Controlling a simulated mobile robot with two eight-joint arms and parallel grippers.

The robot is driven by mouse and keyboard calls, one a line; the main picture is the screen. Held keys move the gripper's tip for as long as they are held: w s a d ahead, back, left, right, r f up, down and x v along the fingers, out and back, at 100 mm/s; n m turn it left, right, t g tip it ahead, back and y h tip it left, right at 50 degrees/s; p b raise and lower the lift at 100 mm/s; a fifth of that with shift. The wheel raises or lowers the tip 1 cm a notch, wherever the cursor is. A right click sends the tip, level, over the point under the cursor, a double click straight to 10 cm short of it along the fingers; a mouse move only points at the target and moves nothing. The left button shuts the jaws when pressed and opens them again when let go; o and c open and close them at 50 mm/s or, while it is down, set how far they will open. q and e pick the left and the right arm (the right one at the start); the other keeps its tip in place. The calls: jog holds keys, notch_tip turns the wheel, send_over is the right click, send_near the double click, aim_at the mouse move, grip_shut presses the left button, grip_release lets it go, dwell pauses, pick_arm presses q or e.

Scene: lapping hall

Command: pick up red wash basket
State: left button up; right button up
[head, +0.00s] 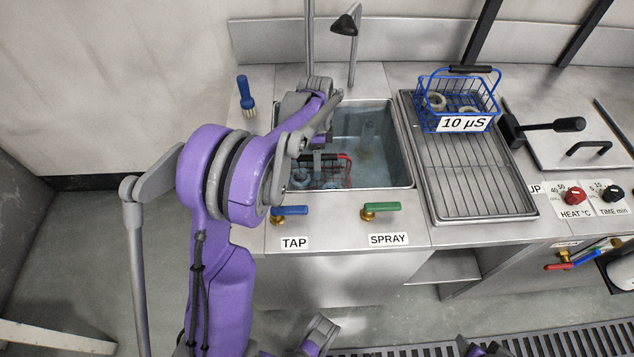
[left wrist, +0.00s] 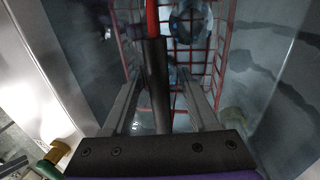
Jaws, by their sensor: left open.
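The red wash basket (head: 343,160) stands in the steel sink (head: 404,186), largely hidden by my left arm. My left gripper (head: 318,158) reaches down into the sink over it. In the left wrist view, the basket's red wire mesh (left wrist: 222,60) lies below, with round pale parts (left wrist: 190,22) inside. The basket's handle, with a black grip (left wrist: 155,85), runs between the fingers of my left gripper (left wrist: 162,85). The fingers are open, one on each side of the grip, with gaps visible.
A blue basket (head: 456,103) labelled 10 µS stands on the drain rack (head: 470,180) right of the sink. Blue TAP (head: 290,210) and green SPRAY (head: 382,206) handles sit on the front edge. A spout (head: 345,27) rises behind.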

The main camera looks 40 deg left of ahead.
pick_arm(q)
jog(key=shift+d+f, duration=0.1)
jog(key=shift+f, duration=0.3)
grip_shut()
dwell(1.2)
